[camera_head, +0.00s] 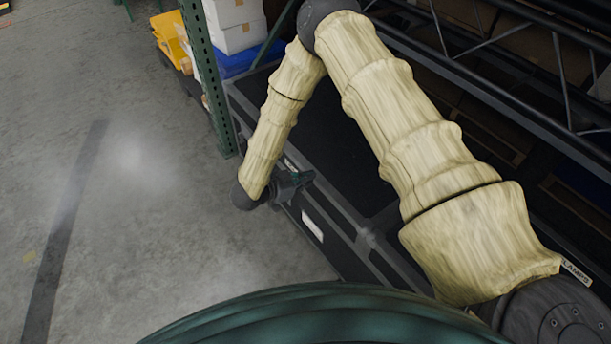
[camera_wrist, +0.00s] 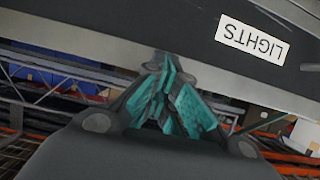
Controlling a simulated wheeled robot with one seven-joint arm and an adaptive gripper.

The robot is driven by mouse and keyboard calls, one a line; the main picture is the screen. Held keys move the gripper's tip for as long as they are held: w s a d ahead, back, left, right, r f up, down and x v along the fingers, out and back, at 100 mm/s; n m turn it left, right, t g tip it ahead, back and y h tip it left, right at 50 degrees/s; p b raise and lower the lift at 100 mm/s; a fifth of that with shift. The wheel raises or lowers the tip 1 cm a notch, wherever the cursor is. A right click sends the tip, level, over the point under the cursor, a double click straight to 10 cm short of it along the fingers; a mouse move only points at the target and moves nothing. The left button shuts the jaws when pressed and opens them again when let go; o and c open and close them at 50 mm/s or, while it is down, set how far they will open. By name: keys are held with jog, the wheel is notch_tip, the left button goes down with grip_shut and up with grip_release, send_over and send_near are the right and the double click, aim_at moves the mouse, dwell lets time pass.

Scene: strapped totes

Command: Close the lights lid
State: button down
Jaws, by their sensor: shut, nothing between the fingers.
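A black tote (camera_head: 345,228) sits on the shelf, with a white label (camera_head: 312,225) on its front that is too small to read in the head view. In the wrist view a dark tote face (camera_wrist: 130,22) carries a white LIGHTS label (camera_wrist: 253,40), seen upside down. My gripper (camera_head: 298,182) is at the front edge of the totes, left of the white label. In the wrist view the teal fingers of my gripper (camera_wrist: 166,72) are together and empty, close to the tote's grey edge; contact cannot be told. My arm hides part of the totes, and the lid's position is unclear.
A green rack post (camera_head: 207,80) stands left of my gripper. Another label reads LAMPS (camera_head: 577,270) at the right. Dark metal rack beams (camera_head: 500,55) run above the shelf. White boxes (camera_head: 235,25) stand behind the post. The concrete floor (camera_head: 120,210) at left is clear.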

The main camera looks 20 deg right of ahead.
jog(key=shift+r, duration=0.1)
notch_tip(320, 180, up, 4)
jog(key=r+p, duration=0.1)
jog(key=p, duration=0.3)
jog(key=s+a+f+b, duration=0.2)
jog(key=a+f, duration=0.2)
jog(key=a, duration=0.5)
jog(key=shift+s+f+b, duration=0.25)
jog(key=shift+b, duration=0.1)
jog(key=s+d+f+n+t+y+p, duration=0.2)
jog(key=s+d+f+n+y, duration=0.4)
jog(key=s+f+n+y, duration=0.3)
jog(key=s+d+r+n+g+y, duration=0.1)
jog(key=s+n+g, duration=0.1)
jog(key=s, duration=0.9)
jog(key=s+d+r+n+g+y, duration=0.1)
jog(key=s+r+n+g+y, duration=0.1)
jog(key=s, duration=1)
jog(key=shift+s+n+g+y+p, duration=0.15)
jog(key=shift+n+g+y+p, duration=0.15)
jog(key=shift+n+g, duration=0.45)
